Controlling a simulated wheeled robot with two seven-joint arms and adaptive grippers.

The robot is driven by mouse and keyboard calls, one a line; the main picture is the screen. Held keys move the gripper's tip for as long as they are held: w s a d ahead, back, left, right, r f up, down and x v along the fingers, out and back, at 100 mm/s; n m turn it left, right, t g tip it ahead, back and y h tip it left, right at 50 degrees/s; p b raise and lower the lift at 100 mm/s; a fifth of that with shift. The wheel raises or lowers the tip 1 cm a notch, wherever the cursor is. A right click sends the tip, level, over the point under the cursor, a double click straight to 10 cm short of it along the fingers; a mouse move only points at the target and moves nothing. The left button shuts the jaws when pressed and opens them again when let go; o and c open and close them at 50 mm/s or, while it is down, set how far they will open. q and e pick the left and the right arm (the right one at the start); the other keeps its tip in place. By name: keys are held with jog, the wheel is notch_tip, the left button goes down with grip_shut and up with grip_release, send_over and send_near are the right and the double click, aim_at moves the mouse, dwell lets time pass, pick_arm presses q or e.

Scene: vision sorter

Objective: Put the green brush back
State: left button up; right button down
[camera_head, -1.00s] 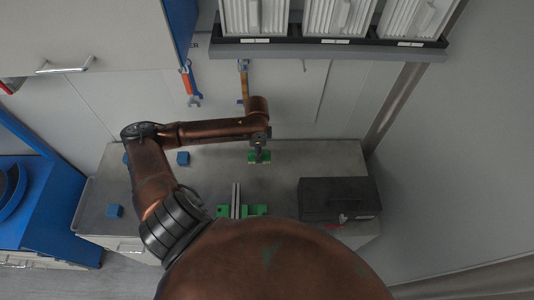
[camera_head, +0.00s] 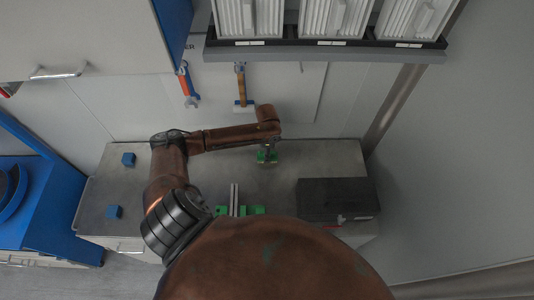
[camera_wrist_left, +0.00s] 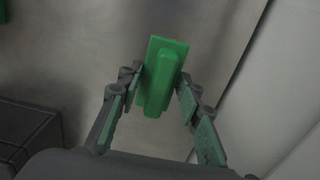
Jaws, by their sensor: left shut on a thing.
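The green brush (camera_head: 267,161) is near the back of the grey bench top in the head view, right under my left gripper (camera_head: 267,147). In the left wrist view the green brush (camera_wrist_left: 160,75) shows a flat plate with a raised bar, lying between the fingers of my left gripper (camera_wrist_left: 160,88). The gripper is shut on it. I cannot tell whether the brush touches the bench. My right gripper is not in view.
A wooden-handled tool (camera_head: 241,88) and a red and blue tool (camera_head: 187,85) hang on the back wall. Blue blocks (camera_head: 128,160) are on the left of the bench (camera_head: 100,190). Green parts (camera_head: 252,210) lie at the front, and a dark box (camera_head: 335,197) stands right. Trays (camera_head: 328,20) are above.

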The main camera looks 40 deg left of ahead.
pick_arm(q)
jog(key=o, duration=0.8)
jog(key=shift+f, duration=0.15)
jog(key=shift+c, duration=0.2)
jog(key=o, duration=0.3)
jog(key=shift+w, duration=0.15)
jog(key=shift+o, duration=0.8)
jog(key=shift+r, duration=0.2)
notch_tip(320, 180, up, 12)
jog(key=shift+b, duration=0.45)
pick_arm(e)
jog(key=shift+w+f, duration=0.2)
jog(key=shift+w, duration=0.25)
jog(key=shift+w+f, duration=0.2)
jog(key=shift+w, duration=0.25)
